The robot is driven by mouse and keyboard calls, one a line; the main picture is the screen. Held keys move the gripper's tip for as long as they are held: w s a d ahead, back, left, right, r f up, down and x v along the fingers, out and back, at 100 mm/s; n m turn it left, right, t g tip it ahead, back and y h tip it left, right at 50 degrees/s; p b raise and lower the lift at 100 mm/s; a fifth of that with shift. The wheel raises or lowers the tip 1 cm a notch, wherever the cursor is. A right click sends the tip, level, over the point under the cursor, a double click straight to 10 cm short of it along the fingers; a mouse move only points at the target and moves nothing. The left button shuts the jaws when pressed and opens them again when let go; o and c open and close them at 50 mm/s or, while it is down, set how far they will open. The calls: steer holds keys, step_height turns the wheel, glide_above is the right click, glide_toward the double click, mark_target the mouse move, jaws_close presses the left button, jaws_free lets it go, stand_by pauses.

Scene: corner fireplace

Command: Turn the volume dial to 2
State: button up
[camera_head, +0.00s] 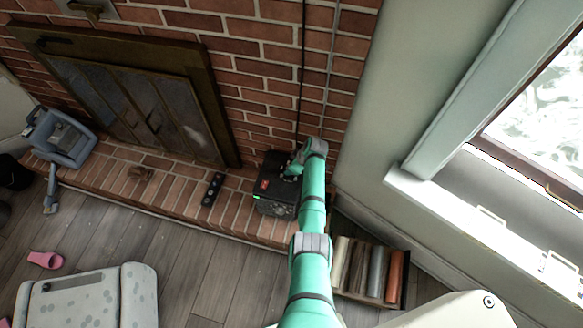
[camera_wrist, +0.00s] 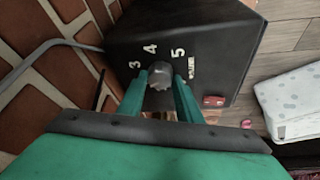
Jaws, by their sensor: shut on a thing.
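A black box (camera_head: 268,204) stands on the brick hearth against the wall, with a small green light on its side. In the wrist view its black face (camera_wrist: 215,40) shows the white numbers 3, 4 and 5 and the word volume. The grey volume dial (camera_wrist: 160,74) sits below the 4. My gripper (camera_wrist: 161,88) is shut on the dial, with one teal finger on each side. In the head view my gripper (camera_head: 291,171) is at the top of the box, and my arm hides part of the box. I cannot tell which number the dial points to.
A red switch (camera_wrist: 213,101) is on the box near the dial. A grey cable (camera_wrist: 45,48) runs beside the box. A remote (camera_head: 212,189) lies on the hearth to the left. A crate of rolls (camera_head: 405,290) stands on the floor to the right, by the wall.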

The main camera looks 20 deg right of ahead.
steer(key=shift+s+f, duration=0.25)
steer(key=o, duration=0.9)
steer(key=shift+o, duration=0.7)
steer(key=shift+w+r, duration=0.1)
steer(key=shift+r, duration=0.05)
steer(key=shift+r, duration=0.15)
steer(key=v, duration=1)
steer(key=shift+r, duration=0.25)
steer(key=shift+d, duration=0.1)
